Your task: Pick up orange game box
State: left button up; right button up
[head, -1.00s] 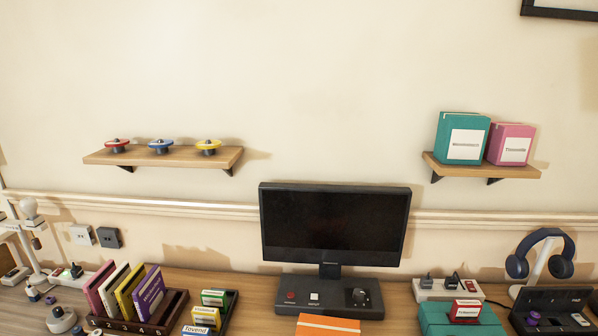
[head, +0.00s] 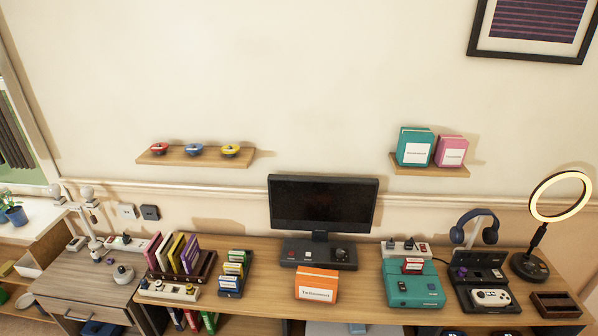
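The orange game box (head: 316,284) stands upright near the front edge of the wooden desk, in front of the monitor (head: 323,203) and its dark base. A white label shows on its front face. Nothing covers it in the head view. Neither of my grippers shows in this view.
A teal console (head: 412,285) stands right of the box, and a small cartridge rack (head: 234,273) and a book rack (head: 205,272) stand to its left. A game controller (head: 491,297) and ring lamp (head: 530,266) are farther right. Bare desk shows on both sides of the box.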

aim_at(315, 285)
jog(key=k+j+u, duration=0.1)
jog(key=k+u, duration=0.35)
jog(key=k+j+u, duration=0.25)
jog(key=k+u, duration=0.15)
jog(key=k, duration=0.05)
